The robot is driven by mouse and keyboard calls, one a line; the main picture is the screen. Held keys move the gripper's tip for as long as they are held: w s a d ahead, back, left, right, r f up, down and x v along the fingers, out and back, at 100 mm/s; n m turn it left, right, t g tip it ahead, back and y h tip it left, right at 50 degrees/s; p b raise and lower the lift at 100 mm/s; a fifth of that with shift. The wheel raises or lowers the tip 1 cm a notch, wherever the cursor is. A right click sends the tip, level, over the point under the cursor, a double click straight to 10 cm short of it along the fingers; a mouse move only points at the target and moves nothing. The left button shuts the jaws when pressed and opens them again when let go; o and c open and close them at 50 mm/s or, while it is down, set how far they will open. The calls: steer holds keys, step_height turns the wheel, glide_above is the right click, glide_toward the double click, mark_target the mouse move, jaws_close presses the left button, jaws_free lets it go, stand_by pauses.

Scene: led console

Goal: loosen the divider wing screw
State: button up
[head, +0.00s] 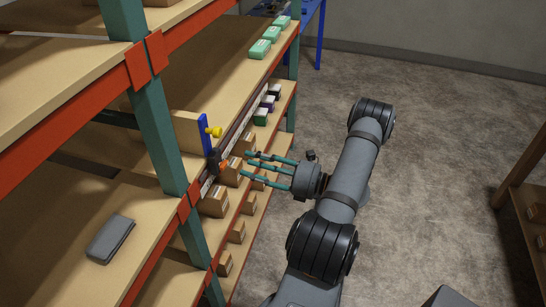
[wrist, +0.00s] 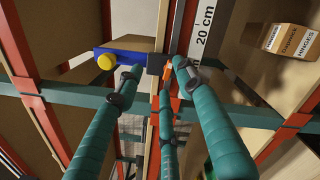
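A blue upright divider piece (head: 205,136) with a yellow knob (head: 215,132) stands at the shelf's front edge in the head view. Below it sits a small orange part (head: 224,166) on a dark clamp; I cannot tell whether this or the knob is the wing screw. The wrist view shows the yellow knob (wrist: 106,62) at the left end of the blue piece (wrist: 132,46), and the orange part (wrist: 165,96) between my fingers, partly hidden. My gripper (head: 248,165) is open, its three teal fingers spread and pointing at the orange part, apparently short of it.
Small cardboard boxes (head: 214,203) line the lower shelf beneath my fingers. Green boxes (head: 260,49) stand farther along the upper shelf. A grey folded item (head: 111,239) lies on the near shelf. A teal rack post (head: 160,130) stands left of the divider.

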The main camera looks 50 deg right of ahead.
mark_target(226, 166)
steer(key=w+a+m, duration=0.1)
steer(key=m, duration=0.2)
steer(key=w+a+m, duration=0.1)
steer(key=m, duration=0.3)
steer(key=w+a+f+m+g+p, duration=0.1)
steer(key=m, duration=0.3)
steer(key=shift+f+y, duration=0.1)
steer(key=shift+y, duration=0.2)
steer(key=shift+x, duration=1.05)
steer(key=c, duration=0.3)
steer(key=c, duration=0.6)
steer(key=shift+f, duration=0.1)
steer(key=shift+s, duration=0.1)
